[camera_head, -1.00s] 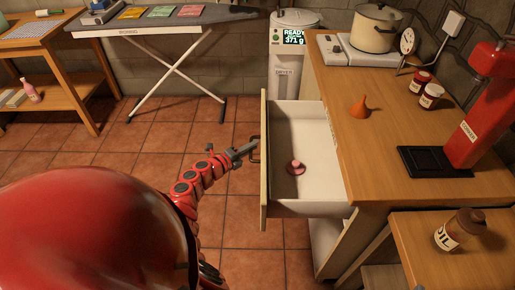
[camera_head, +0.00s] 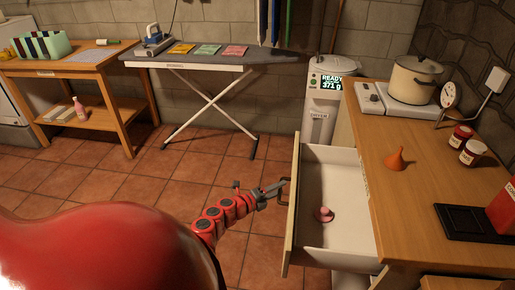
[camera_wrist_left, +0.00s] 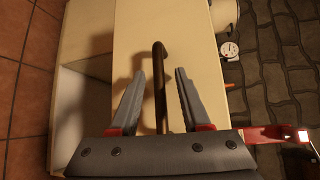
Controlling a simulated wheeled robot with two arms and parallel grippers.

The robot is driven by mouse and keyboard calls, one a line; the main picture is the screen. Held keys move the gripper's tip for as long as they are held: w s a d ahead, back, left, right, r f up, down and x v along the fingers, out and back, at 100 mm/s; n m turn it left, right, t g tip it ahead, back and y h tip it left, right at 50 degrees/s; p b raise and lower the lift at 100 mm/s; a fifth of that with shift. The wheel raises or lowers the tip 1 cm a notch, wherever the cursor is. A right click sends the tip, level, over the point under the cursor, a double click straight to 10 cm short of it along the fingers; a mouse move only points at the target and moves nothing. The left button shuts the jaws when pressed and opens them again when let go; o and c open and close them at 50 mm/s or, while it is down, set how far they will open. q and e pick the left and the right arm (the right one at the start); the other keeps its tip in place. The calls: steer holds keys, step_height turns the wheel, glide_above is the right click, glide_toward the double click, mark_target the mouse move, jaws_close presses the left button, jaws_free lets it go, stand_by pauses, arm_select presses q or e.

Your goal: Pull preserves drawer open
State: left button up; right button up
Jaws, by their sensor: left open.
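The drawer (camera_head: 347,235) stands pulled out from the wooden counter, showing its white inside. A small pink object (camera_head: 324,214) lies in it. Its dark bar handle (camera_head: 286,193) is on the pale front panel (camera_head: 293,220). My left gripper (camera_head: 277,188) is right at the handle, in front of the panel. In the left wrist view, the open fingers of my left gripper (camera_wrist_left: 159,76) stand on either side of the handle (camera_wrist_left: 160,95), with gaps on both sides. My right gripper is in neither view.
The counter (camera_head: 400,215) holds an orange funnel (camera_head: 396,160), two jars (camera_head: 467,146), a pot (camera_head: 414,80) and a dark tray (camera_head: 470,223). A bin-like unit reading "371 g" (camera_head: 322,100) stands behind the drawer. The ironing board (camera_head: 215,60) is farther back. Tiled floor left of the drawer is clear.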

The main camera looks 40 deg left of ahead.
arm_select(q)
steer(key=b+v, duration=0.1)
steer(key=v, duration=1.5)
steer(key=shift+s, duration=0.1)
